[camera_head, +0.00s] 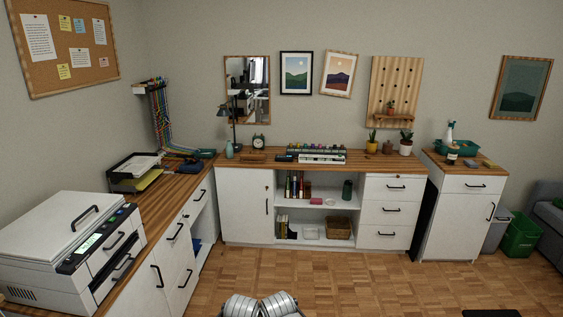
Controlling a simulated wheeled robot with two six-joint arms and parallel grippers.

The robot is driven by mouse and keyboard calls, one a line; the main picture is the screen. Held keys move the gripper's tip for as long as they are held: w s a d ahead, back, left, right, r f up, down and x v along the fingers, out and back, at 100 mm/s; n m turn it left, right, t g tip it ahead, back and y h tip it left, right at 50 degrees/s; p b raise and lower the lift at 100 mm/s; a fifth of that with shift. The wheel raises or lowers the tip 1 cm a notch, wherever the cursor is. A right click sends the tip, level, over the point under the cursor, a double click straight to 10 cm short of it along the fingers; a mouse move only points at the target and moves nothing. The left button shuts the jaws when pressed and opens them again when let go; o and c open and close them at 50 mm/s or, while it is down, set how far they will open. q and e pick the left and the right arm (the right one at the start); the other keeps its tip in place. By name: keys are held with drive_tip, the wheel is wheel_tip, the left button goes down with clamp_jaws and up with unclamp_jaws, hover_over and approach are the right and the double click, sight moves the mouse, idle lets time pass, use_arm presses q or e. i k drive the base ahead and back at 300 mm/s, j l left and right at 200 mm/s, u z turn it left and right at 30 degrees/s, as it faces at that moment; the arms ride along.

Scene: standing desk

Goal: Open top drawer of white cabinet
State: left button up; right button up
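Several white cabinets stand along the walls, and I cannot tell from the picture alone which one is meant. A white drawer unit (391,212) under the back desk has several stacked drawers with black handles; its top drawer (409,187) is shut. A separate white cabinet (452,223) at the right has a top drawer (477,185), also shut, above a door. White fronts (171,272) with black handles line the left desk and look shut. Neither of my grippers shows in the head view.
A white printer (45,238) stands on the left desk. The right cabinet's top carries a teal tub (452,147) and small items. A green bin (521,234) and a grey sofa (547,214) are at the right. The wooden floor (340,277) in the middle is clear.

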sight(382, 188)
drive_tip(key=i+z, duration=0.2)
drive_tip(key=i, duration=0.4)
drive_tip(key=i+j+z, duration=0.2)
drive_tip(key=i, duration=0.35)
drive_tip(key=i+j+z, duration=0.2)
drive_tip(key=i, duration=0.35)
drive_tip(key=i+l+z, duration=0.2)
drive_tip(key=i+z, duration=0.25)
drive_tip(key=i, duration=0.25)
drive_tip(key=i+z, duration=0.45)
drive_tip(key=i, duration=0.3)
drive_tip(key=i+l, duration=0.75)
drive_tip(key=i+j, duration=0.05)
drive_tip(key=i, duration=0.05)
